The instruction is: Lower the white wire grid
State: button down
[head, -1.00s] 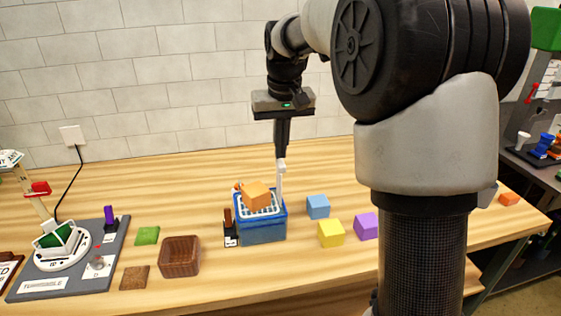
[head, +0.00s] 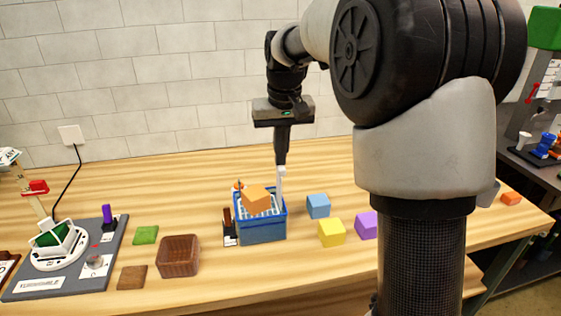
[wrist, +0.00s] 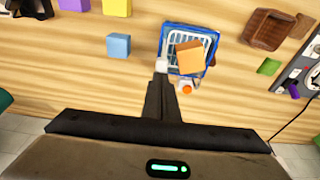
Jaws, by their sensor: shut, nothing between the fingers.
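The white wire grid (wrist: 176,37) sits in the open top of a blue bin (head: 262,232), and an orange block (head: 256,199) rests on it, tilted. A white upright post with a white top (head: 281,175) stands at the bin's right back side; whether it belongs to the grid I cannot tell. My gripper (head: 281,160) points down with its fingers shut and empty, right above the post's top. In the wrist view the fingertips (wrist: 161,76) lie close to the white top; touching or just apart is unclear.
Blue (head: 318,206), yellow (head: 331,233) and purple (head: 366,225) blocks lie right of the bin. A black stand with a brown part (head: 229,227) is close on its left. A wooden bowl (head: 179,256) and turntable board (head: 75,262) stand further left.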

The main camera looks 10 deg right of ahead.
aim_at(281, 174)
jog(key=shift+f+b, duration=0.35)
jog(key=shift+f, duration=0.6)
jog(key=shift+f+b, duration=0.8)
jog(key=shift+f, duration=0.65)
jog(key=shift+f+b, duration=0.4)
jog(key=shift+f, duration=0.2)
jog(key=shift+r+p, duration=2.25)
jog(key=shift+r, duration=0.35)
